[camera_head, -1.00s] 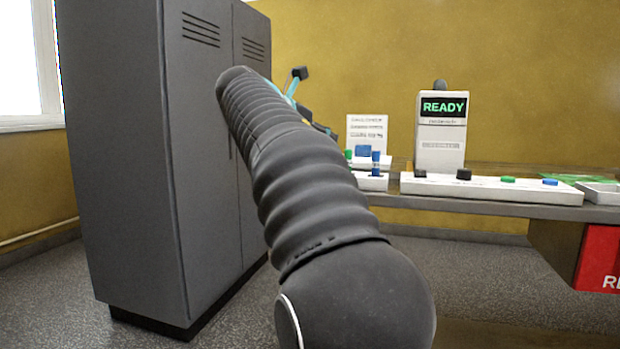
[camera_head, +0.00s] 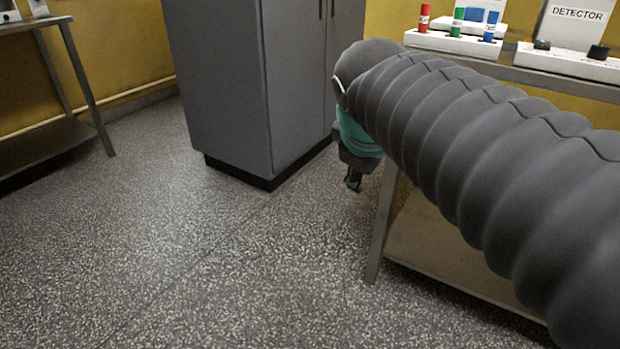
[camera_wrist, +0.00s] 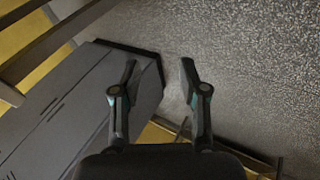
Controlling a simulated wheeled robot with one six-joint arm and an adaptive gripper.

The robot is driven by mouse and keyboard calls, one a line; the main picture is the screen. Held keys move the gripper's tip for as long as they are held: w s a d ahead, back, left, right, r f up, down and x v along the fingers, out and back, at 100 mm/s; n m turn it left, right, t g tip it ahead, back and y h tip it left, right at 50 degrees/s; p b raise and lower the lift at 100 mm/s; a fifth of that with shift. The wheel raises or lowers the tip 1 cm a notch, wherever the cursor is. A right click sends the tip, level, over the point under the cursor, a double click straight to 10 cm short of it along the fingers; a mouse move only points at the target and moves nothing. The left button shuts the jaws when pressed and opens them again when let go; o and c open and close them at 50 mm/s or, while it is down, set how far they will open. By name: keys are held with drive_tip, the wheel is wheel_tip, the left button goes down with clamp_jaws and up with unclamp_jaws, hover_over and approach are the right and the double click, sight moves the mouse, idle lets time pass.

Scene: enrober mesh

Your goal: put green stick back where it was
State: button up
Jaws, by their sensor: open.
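The green stick (camera_head: 458,22) stands upright in a white block (camera_head: 461,42) on the table at the upper right of the head view. A red stick (camera_head: 424,18) stands to its left and a blue stick (camera_head: 490,26) to its right, in the same block. My gripper (camera_head: 354,182) hangs below and to the left of the block, over the floor, partly hidden by my arm. In the wrist view my gripper (camera_wrist: 157,75) is open and empty, with its two fingers apart over bare floor and the cabinet side.
A tall grey cabinet (camera_head: 235,90) stands left of the table. A white detector unit (camera_head: 575,58) with dark knobs sits right of the block. Another table (camera_head: 30,25) is at the far left. The speckled floor (camera_head: 180,260) between is clear.

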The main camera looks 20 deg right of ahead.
drive_tip(key=s+a+f+m+y, duration=0.3)
drive_tip(key=s+a+f+m, duration=0.3)
drive_tip(key=s+f, duration=0.3)
wheel_tip(320, 180, down, 3)
drive_tip(key=shift+s+a+f+m, duration=0.15)
drive_tip(key=shift+s+a+m, duration=0.15)
drive_tip(key=shift+m, duration=0.4)
drive_tip(key=shift+d, duration=0.1)
